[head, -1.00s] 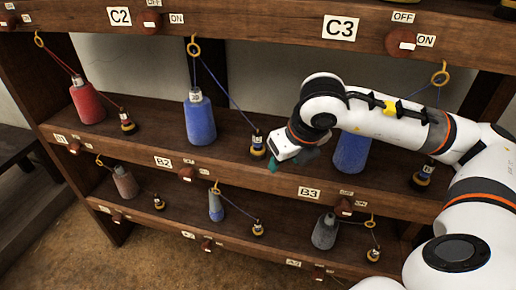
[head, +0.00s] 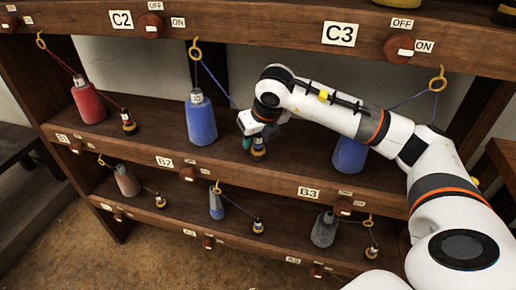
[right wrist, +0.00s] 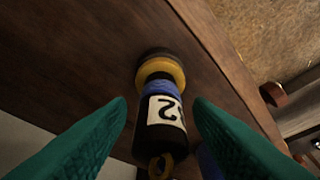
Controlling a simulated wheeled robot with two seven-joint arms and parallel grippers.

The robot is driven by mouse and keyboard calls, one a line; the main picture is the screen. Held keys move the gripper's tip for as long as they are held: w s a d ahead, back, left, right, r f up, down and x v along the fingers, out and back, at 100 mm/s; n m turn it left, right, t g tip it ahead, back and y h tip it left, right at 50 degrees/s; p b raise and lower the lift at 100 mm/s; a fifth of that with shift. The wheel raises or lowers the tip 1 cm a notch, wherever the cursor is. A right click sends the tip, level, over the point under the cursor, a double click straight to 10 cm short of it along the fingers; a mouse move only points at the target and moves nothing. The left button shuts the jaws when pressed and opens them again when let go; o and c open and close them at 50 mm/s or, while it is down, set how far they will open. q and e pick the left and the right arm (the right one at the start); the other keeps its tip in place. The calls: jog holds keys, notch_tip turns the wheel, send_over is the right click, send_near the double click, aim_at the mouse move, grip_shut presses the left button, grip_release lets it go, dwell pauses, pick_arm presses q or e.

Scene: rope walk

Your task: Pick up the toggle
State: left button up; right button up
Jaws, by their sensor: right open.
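The toggle I take to be the small black piece with a yellow ring and blue cord (head: 258,148), standing on the middle shelf (head: 235,168) right of a blue cone (head: 200,121). In the right wrist view the toggle (right wrist: 160,118) shows a white label reading "2" and a ring at its top end. My right gripper (head: 254,139) is open at the toggle. Its two teal fingers (right wrist: 161,102) lie on either side of it, with gaps visible. Part of the toggle is hidden behind the gripper in the head view. My left gripper is not in view.
A blue cord runs from the toggle up to a yellow eye (head: 194,50). Another blue cone (head: 349,155) stands to the right, partly behind my arm. A red cone (head: 89,103) and its toggle (head: 128,122) stand left. Red knobs line the shelf edges.

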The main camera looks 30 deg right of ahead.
jog(key=shift+f, duration=0.15)
grip_shut()
dwell(0.4)
